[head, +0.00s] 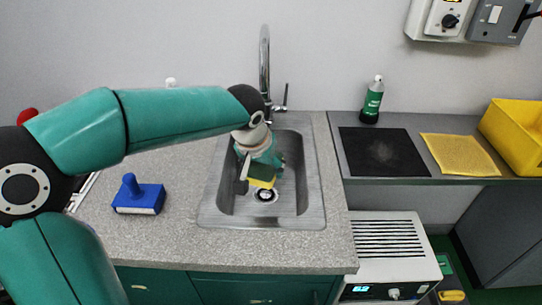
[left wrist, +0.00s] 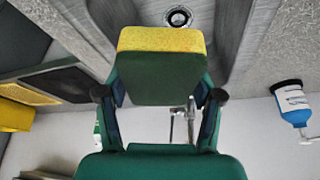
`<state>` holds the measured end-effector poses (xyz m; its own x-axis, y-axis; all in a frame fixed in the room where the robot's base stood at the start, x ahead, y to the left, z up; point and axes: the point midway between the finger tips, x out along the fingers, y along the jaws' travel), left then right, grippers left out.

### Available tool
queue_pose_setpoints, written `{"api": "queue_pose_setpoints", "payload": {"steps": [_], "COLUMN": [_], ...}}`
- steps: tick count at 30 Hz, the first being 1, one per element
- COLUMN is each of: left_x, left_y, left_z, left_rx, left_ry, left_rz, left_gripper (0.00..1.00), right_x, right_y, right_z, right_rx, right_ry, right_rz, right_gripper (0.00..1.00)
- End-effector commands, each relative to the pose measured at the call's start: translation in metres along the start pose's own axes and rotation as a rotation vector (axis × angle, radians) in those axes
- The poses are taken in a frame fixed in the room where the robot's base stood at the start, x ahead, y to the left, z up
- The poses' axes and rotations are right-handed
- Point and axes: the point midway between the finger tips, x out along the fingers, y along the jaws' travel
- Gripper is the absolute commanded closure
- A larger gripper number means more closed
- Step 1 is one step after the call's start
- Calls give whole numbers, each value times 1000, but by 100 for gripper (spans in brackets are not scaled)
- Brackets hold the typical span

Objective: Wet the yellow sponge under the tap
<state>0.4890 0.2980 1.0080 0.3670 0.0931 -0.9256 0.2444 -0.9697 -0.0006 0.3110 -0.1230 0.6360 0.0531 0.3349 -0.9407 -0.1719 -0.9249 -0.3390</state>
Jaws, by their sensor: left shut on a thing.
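My left gripper (head: 263,166) is over the sink basin, shut on the yellow sponge (head: 261,183), which has a dark green side. In the left wrist view the sponge (left wrist: 162,40) sits between the two fingers of the gripper (left wrist: 160,95). The tap (head: 265,60) rises at the back of the sink (head: 312,190), partly behind my left arm. In the head view the sponge is just above the drain (head: 265,195). I cannot tell whether water is running. My right gripper is not in view.
A blue-handled brush (head: 138,196) lies on the counter left of the sink. On the right stand a green bottle (head: 373,100), a black mat (head: 385,151), a yellow cloth (head: 460,155) and a yellow bin (head: 515,135). The counter in front of the sink is clear.

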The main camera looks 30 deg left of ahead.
Motion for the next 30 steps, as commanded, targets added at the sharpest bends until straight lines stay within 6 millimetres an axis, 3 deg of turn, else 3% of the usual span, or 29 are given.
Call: {"api": "queue_pose_setpoints", "payload": {"steps": [11,30], "left_x": [12,45], "left_y": [-14,-37], "left_z": [-19,-69], "left_rx": [-8,-5], "left_ry": [-3,-2], "left_rz": [-4,-2], "left_gripper": [62,62], "right_x": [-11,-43], "right_y": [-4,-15], "right_z": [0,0], "right_rx": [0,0], "right_ry": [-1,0], "right_rz": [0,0], "right_gripper": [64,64]}}
